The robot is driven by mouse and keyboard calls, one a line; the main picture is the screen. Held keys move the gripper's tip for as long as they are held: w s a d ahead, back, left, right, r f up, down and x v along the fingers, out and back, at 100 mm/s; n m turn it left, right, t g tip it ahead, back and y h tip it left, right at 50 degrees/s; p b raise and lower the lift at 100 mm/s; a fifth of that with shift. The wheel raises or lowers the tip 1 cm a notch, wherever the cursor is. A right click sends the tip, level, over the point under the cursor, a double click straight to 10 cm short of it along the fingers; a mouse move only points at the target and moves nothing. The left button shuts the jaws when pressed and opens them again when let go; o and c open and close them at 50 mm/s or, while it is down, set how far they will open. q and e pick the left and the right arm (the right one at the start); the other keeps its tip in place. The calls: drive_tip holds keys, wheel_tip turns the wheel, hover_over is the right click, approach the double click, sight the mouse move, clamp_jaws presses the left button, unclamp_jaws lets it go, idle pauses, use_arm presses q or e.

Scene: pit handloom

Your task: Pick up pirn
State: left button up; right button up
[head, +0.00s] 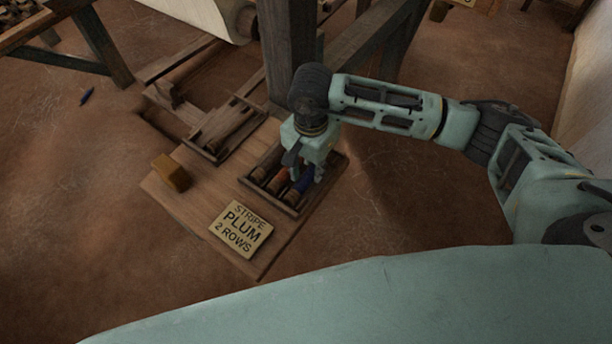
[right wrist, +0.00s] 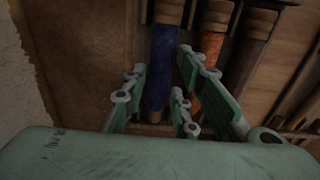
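A wooden tray (head: 331,178) of pirns stands on a low board. In it a blue pirn (head: 304,182) and an orange pirn (head: 282,178) lie side by side, with brown and dark ones around them. My right gripper (head: 305,172) points down over the blue pirn and partly hides it. In the right wrist view the open fingers (right wrist: 160,80) stand on either side of the blue pirn (right wrist: 163,62), with small gaps showing. The orange pirn (right wrist: 211,55) and a dark brownish pirn (right wrist: 248,55) lie to the right. My left gripper is out of view.
A card (head: 241,229) reading "STRIPE PLUM 2 ROWS" and a tan block (head: 171,173) lie on the board (head: 205,203). A dark wooden post (head: 289,50) rises just behind the tray. A small blue thing (head: 86,97) lies on the floor at left.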

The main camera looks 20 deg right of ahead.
drive_tip(key=shift+f, duration=0.8)
drive_tip(key=shift+c, duration=0.4)
drive_tip(key=shift+a, duration=0.1)
clamp_jaws()
